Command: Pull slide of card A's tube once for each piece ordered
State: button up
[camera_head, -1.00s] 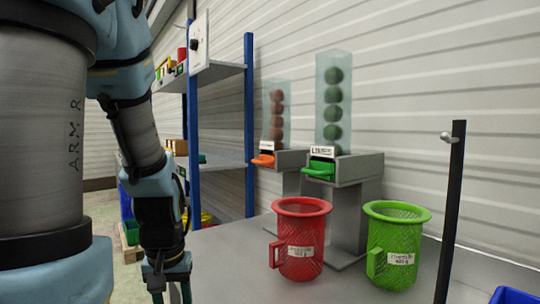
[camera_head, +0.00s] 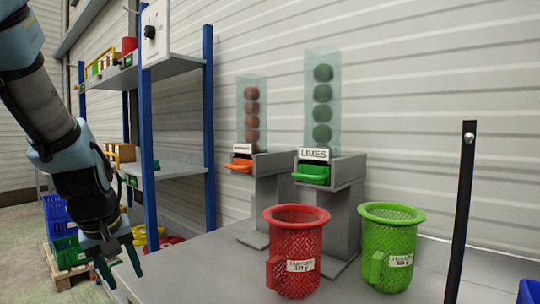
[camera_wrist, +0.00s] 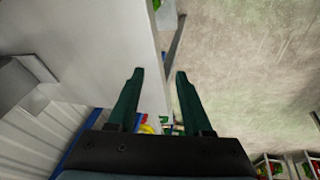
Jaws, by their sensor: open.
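Two clear tubes stand on grey stands at the back of the table. The right tube (camera_head: 322,100) holds several green balls and bears a label reading LIMES, with a green slide (camera_head: 312,174) under it. The left tube (camera_head: 252,110) holds several reddish-brown balls, with an orange slide (camera_head: 240,165) and a label too small to read. I cannot tell which tube is card A's; no card A is readable. My gripper (camera_head: 120,275) is open and empty at the table's left edge, well left of both slides; its open fingers show in the wrist view (camera_wrist: 157,75).
A red mesh basket (camera_head: 296,250) and a green mesh basket (camera_head: 388,250) stand at the table's front. A black post (camera_head: 462,210) rises at right. A blue-posted shelf (camera_head: 180,168) stands behind left. The tabletop (camera_head: 205,265) left of the red basket is clear.

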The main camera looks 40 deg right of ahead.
jog(key=d+r+h, duration=0.2)
jog(key=d+r, duration=0.3)
jog(key=d, duration=0.3)
jog(key=n+h, duration=0.3)
jog(key=h, duration=0.3)
send_near(303, 175)
jog(key=d, duration=0.1)
jog(key=shift+g, duration=0.3)
jog(key=x, duration=0.5)
jog(key=b+x, duration=0.1)
jog(key=x, duration=0.3)
jog(key=shift+w+f, duration=0.25)
jog(key=shift+f, duration=0.25)
jog(key=shift+d+f, duration=0.15)
jog(key=c, duration=0.3)
grip_shut()
